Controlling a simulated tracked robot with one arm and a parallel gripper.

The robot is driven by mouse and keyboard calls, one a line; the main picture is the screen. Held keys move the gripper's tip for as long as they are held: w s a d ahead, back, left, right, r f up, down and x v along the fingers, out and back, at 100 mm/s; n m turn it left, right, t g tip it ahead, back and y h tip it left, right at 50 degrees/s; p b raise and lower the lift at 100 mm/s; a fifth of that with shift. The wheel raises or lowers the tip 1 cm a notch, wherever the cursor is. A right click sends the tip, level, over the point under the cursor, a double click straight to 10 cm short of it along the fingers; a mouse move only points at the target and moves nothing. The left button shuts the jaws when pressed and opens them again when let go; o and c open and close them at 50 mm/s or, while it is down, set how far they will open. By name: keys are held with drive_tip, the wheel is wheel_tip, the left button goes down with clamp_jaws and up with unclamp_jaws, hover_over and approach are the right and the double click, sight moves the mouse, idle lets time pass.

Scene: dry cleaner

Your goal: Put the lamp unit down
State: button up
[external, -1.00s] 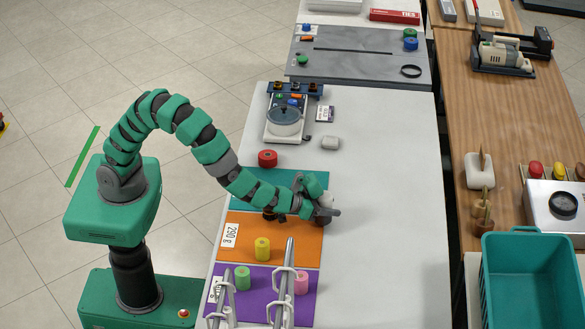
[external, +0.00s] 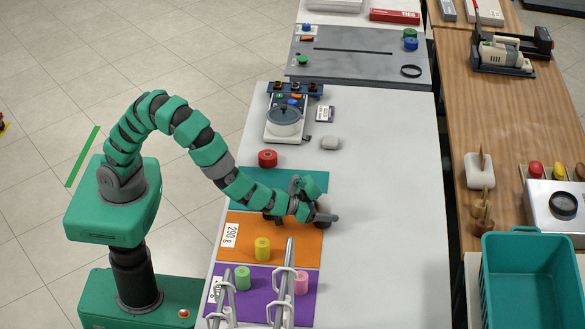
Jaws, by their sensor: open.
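My gripper (external: 322,215) is open, low over the right edge of the teal and orange mats. Its grey fingers are small in view, and the wrist covers much of what lies beneath it. I cannot make out the lamp unit for certain; dark parts show under my wrist, but I cannot tell what they belong to. The teal mat (external: 312,178) lies behind the orange mat (external: 284,254). A purple mat (external: 258,304) lies in front.
A yellow spool (external: 262,249), a green spool (external: 242,278) and a pink spool (external: 301,283) stand on the mats near grey rails (external: 288,262). A red spool (external: 267,158) and a pot-like device (external: 284,121) are farther back. The white table (external: 385,215) is clear to the right.

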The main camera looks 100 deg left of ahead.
drive_tip(key=p+v, duration=0.1)
drive_tip(key=v, duration=0.8)
drive_tip(key=shift+s+d+r, duration=0.1)
drive_tip(key=shift+p+v, duration=0.3)
drive_tip(key=shift+v, duration=0.55)
drive_tip(key=w+d+r+m+t+h, duration=0.15)
drive_tip(key=r+h, duration=0.25)
drive_tip(key=r, duration=1)
drive_tip(key=w+d+r+m+t+h, duration=0.1)
drive_tip(key=w+r+h, duration=0.25)
drive_tip(key=r, duration=1.05)
drive_tip(key=s+a+r+m+y, duration=0.1)
drive_tip(key=s+a+r, duration=0.7)
drive_tip(key=r, duration=0.4)
drive_tip(key=s+a+r+m+y, duration=0.1)
drive_tip(key=s+a+r, duration=0.8)
drive_tip(key=r, duration=0.4)
drive_tip(key=shift+s+a, duration=0.2)
drive_tip(key=shift+s, duration=0.7)
drive_tip(key=shift+r+t, duration=0.1)
drive_tip(key=shift+t, duration=0.15)
